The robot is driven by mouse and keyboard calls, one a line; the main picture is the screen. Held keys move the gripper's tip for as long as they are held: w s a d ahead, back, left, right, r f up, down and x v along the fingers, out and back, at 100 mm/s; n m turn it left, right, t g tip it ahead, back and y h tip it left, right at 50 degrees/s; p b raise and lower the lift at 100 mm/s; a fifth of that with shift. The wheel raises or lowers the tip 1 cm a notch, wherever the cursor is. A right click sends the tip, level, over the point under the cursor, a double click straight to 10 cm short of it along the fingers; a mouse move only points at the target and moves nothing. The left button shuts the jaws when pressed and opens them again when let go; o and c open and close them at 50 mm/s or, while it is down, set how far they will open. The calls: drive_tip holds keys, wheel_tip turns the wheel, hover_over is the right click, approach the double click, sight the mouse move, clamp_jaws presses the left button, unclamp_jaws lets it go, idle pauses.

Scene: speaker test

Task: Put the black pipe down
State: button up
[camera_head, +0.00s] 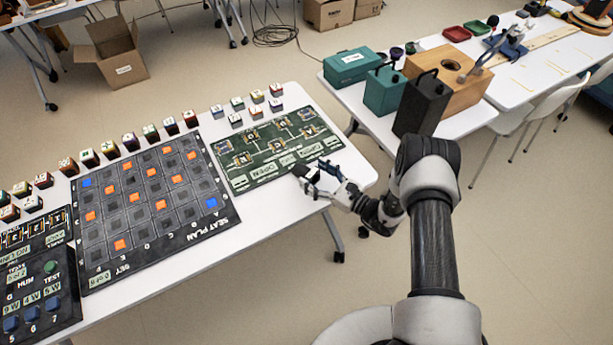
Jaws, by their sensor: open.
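My gripper (316,175) is open over the right end of the near white table (352,172), just right of the green board (275,150). Nothing can be made out between its fingers at this size. I cannot pick out a black pipe for sure anywhere in view. The near table also bears the dark seat plan board (221,222) with orange and blue squares.
Several small cubes (150,133) line the table's back edge. A second table (490,114) at upper right bears a wooden box (463,87), a black box (420,105) and teal boxes (351,66). A cardboard box (117,62) stands on the floor.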

drive_tip(key=shift+x, duration=0.95)
drive_tip(key=c, duration=1.2)
drive_tip(key=shift+c, duration=0.2)
drive_tip(key=shift+r, duration=0.1)
